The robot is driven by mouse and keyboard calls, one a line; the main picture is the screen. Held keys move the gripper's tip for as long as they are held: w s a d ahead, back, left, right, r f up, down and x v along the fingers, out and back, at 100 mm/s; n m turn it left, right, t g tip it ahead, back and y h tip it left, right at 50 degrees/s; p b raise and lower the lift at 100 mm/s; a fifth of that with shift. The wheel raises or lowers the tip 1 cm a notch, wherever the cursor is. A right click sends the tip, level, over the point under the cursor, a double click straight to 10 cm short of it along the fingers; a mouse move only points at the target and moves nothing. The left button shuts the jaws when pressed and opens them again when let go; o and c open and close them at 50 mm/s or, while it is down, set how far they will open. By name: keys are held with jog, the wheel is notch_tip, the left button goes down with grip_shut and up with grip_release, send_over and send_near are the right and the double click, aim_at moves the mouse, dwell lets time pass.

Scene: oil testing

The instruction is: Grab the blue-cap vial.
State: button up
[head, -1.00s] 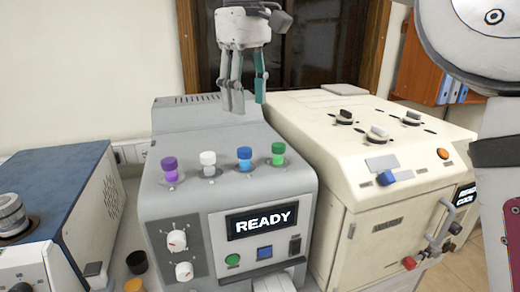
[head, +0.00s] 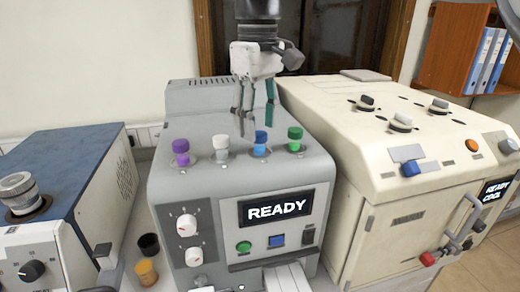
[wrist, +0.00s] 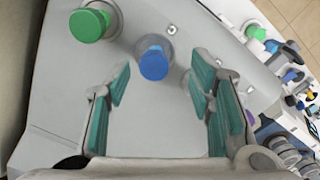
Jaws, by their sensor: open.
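The blue-cap vial (head: 261,142) stands upright in the top of the grey machine, between the white-cap vial (head: 221,147) and the green-cap vial (head: 295,138). The purple-cap vial (head: 181,151) is at the left end of the row. My gripper (head: 252,128) is open and empty, pointing down just above and behind the row, close to the blue cap. In the wrist view the blue cap (wrist: 154,65) lies ahead of the gap between the teal finger pads, and the green cap (wrist: 88,25) is to the left, outside them.
The grey machine (head: 225,105) shows READY on its front. A cream machine (head: 340,115) with knobs stands close on the right. A blue-topped device (head: 75,160) is on the left. A black cup (head: 149,244) and an orange cup (head: 146,271) sit between the devices.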

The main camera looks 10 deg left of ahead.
aim_at(260, 133)
jog(key=f+b, duration=0.1)
jog(key=f, duration=0.1)
jog(key=w+f, duration=0.1)
jog(key=f, duration=0.1)
jog(key=shift+d+b, duration=0.15)
jog(key=shift+b, duration=0.25)
jog(key=shift+s+f, duration=0.15)
jog(key=shift+f, duration=0.25)
grip_shut()
jog(key=shift+r, duration=0.1)
